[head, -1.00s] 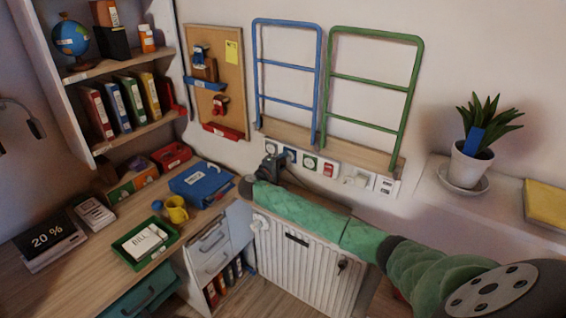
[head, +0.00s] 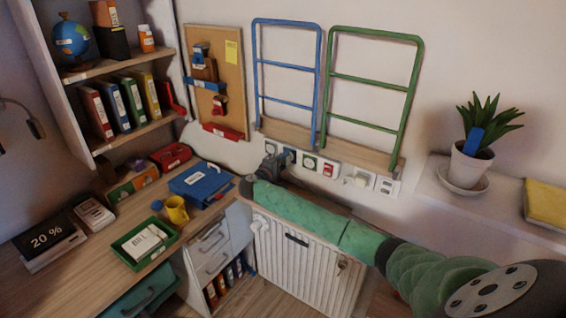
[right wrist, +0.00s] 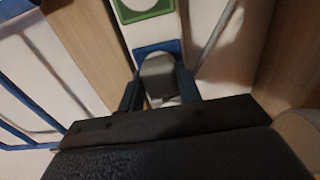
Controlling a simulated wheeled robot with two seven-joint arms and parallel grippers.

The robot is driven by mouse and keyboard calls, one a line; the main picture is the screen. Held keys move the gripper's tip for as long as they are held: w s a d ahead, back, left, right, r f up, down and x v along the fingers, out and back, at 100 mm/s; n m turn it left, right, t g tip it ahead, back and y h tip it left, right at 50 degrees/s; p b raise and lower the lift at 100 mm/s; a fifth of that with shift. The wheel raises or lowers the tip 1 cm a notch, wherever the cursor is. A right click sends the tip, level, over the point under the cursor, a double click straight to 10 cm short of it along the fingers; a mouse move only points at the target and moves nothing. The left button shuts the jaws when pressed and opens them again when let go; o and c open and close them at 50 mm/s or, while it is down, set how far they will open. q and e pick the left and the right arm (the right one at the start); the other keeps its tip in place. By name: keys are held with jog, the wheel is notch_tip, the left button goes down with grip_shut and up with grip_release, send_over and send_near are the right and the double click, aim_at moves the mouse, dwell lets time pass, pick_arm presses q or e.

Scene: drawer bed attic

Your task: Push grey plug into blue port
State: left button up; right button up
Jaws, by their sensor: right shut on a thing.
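The grey plug (right wrist: 157,72) is between the two fingers of my right gripper (right wrist: 158,86), which is shut on it. The blue port (right wrist: 156,46) shows just beyond the plug in the right wrist view, and the plug covers part of its lower edge. I cannot tell whether the plug touches the port or is partly in it. In the head view my right gripper (head: 279,160) is against the left part of the wall socket strip, where the blue port is mostly hidden. My left gripper is in neither view.
The green port (head: 310,162) is beside the blue one, with a red switch (head: 328,169) further right. A white radiator (head: 300,262) stands below my right arm. Blue (head: 289,65) and green (head: 372,80) rail frames hang above the strip.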

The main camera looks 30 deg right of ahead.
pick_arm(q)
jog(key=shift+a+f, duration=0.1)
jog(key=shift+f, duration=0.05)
pick_arm(e)
jog(key=shift+w+d, duration=0.2)
jog(key=shift+d, duration=0.2)
jog(key=o, duration=1)
jog(key=b+v, duration=0.3)
jog(key=v, duration=0.4)
jog(key=shift+f, duration=0.1)
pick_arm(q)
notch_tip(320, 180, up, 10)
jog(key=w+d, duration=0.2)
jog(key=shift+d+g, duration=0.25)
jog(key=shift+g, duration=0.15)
pick_arm(e)
jog(key=shift+s+a, duration=0.15)
jog(key=shift+a, duration=0.25)
